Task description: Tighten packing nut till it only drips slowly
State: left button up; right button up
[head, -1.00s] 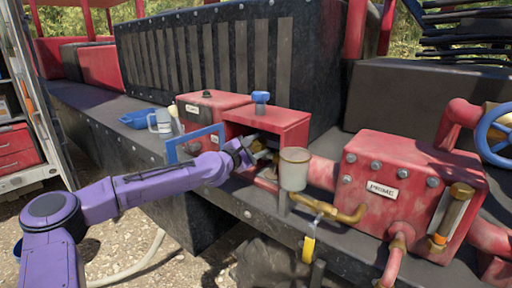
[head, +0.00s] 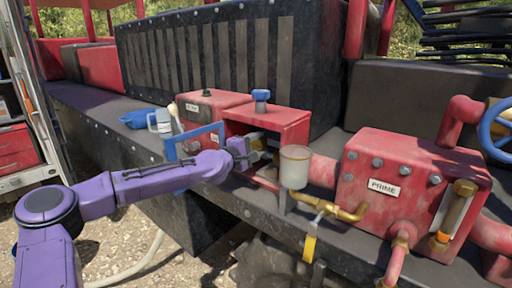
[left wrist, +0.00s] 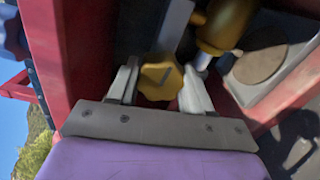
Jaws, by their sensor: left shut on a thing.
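My left gripper (head: 258,152) reaches into the open front of the red pump housing (head: 293,117). In the left wrist view its two pale fingers (left wrist: 160,88) are shut on a brass-yellow, faceted nut (left wrist: 160,78), which I take for the packing nut. A grey shaft (left wrist: 174,25) runs up behind the nut. A larger brass fitting (left wrist: 224,22) sits beside it, up and to the right. In the head view the nut is too small and hidden to make out clearly. No drip or water can be made out. My right gripper is not in view.
The red PRIME box (head: 410,190) is at the right.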

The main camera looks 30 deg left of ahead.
pick_arm(q)
jog(key=shift+d+f+m, duration=0.15)
jog(key=shift+f+m, duration=0.05)
jog(key=shift+m, duration=0.5)
jog(key=shift+f, duration=0.1)
jog(key=o, duration=1)
jog(key=shift+o, duration=0.2)
jog(key=shift+s+d+r, duration=0.1)
jog(key=shift+d+r, duration=0.05)
jog(key=shift+r, duration=0.05)
jog(key=shift+s+a+r, duration=0.15)
jog(key=shift+s+a, duration=0.05)
jog(key=shift+s, duration=0.2)
jog(key=s, duration=0.1)
jog(key=s+p, duration=0.1)
jog(key=s, duration=0.2)
jog(key=shift+a+r+p, duration=0.2)
jog(key=shift+r+p, duration=0.05)
jog(key=shift+p, duration=0.15)
jog(key=p, duration=0.6)
send_near(256, 143)
jog(key=shift+s+d+f, duration=0.2)
jog(key=shift+d+f, duration=0.05)
jog(key=shift+f, duration=0.1)
